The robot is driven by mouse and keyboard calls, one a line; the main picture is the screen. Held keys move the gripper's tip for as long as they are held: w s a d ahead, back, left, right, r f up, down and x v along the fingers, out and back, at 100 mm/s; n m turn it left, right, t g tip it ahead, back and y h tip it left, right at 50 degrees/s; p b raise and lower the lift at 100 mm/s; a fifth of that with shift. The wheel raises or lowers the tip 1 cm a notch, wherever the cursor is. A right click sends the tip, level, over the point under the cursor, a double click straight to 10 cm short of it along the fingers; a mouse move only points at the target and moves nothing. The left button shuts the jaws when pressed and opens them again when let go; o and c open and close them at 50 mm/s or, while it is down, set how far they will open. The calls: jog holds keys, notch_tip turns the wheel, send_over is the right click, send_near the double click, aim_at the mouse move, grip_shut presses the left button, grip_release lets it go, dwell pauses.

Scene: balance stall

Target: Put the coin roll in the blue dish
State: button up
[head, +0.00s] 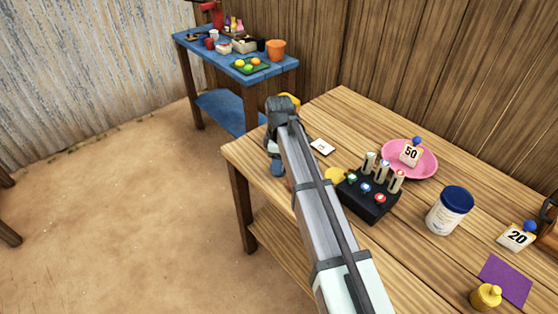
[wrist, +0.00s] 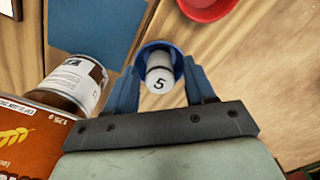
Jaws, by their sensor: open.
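In the wrist view, my gripper (wrist: 160,70) has its two blue fingers spread apart. A pale cylinder marked 5 (wrist: 159,77), apparently the coin roll, stands between the fingertips. A round blue rim (wrist: 148,48), likely the blue dish, shows behind and around the cylinder's far end. I cannot tell whether the roll rests inside it. In the head view my gripper (head: 277,168) is low at the table's left end, mostly covered by my arm. The coin roll and blue dish are not clearly visible there.
The wooden table (head: 455,170) holds a black box with pegs (head: 368,204), a pink dish (head: 424,172) and a blue-lidded jar (head: 444,218). In the wrist view, a can (wrist: 75,80) and an orange box (wrist: 30,140) stand at left; a red dish (wrist: 207,9) is at the top.

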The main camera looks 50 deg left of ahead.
notch_tip(320, 180, up, 12)
jog(key=shift+r, duration=0.15)
dwell(0.7)
dwell(0.5)
